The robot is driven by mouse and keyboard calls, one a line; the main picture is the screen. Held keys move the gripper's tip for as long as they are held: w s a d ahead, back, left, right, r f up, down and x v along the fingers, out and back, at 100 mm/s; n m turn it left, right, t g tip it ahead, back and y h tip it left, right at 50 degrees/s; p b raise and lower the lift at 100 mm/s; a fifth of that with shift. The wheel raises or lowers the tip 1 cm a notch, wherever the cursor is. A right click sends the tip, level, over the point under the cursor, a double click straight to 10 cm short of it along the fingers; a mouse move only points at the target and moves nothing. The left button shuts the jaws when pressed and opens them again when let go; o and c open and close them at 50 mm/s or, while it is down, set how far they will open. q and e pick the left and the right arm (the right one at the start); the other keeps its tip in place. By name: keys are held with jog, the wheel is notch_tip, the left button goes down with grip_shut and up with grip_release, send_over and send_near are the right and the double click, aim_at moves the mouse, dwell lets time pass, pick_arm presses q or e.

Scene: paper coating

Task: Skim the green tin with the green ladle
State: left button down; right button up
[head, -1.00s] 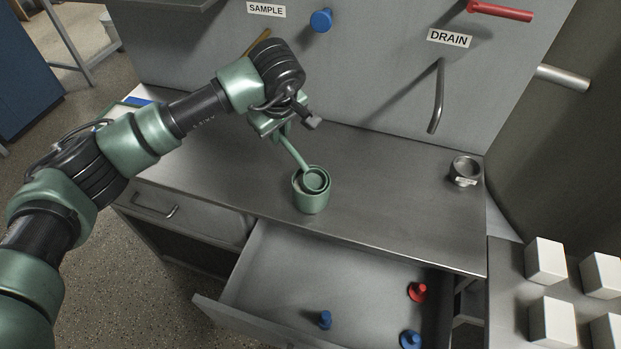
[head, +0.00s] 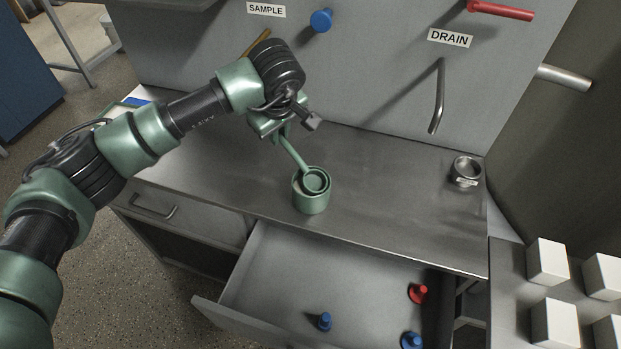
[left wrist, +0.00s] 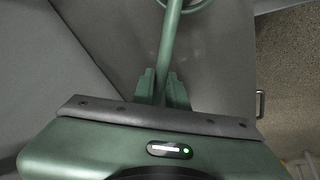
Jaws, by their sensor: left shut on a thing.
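The green tin (head: 311,203) stands upright on the steel bench top, near its front edge. The green ladle (head: 293,152) slants down from my left gripper, and its round bowl sits at the tin's mouth, within the rim. I cannot tell how deep the bowl is in the tin. My left gripper (head: 277,129) is shut on the upper end of the ladle's handle, behind and to the left of the tin. In the left wrist view the ladle (left wrist: 170,45) runs up from between the fingers (left wrist: 161,88). My right gripper is not in view.
An open drawer (head: 275,290) below the bench holds red and blue knobbed pieces. A small metal cup (head: 465,172) stands at the bench's right end, near the drain pipe (head: 438,100). White blocks (head: 547,262) stand at lower right. The bench between tin and cup is clear.

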pick_arm(q)
jog(key=shift+f+b, duration=0.45)
jog(key=shift+b, duration=0.4)
dwell(1.1)
jog(key=shift+r, duration=0.1)
dwell(0.7)
jog(key=shift+r+p, duration=2.1)
jog(key=shift+r, duration=2.35)
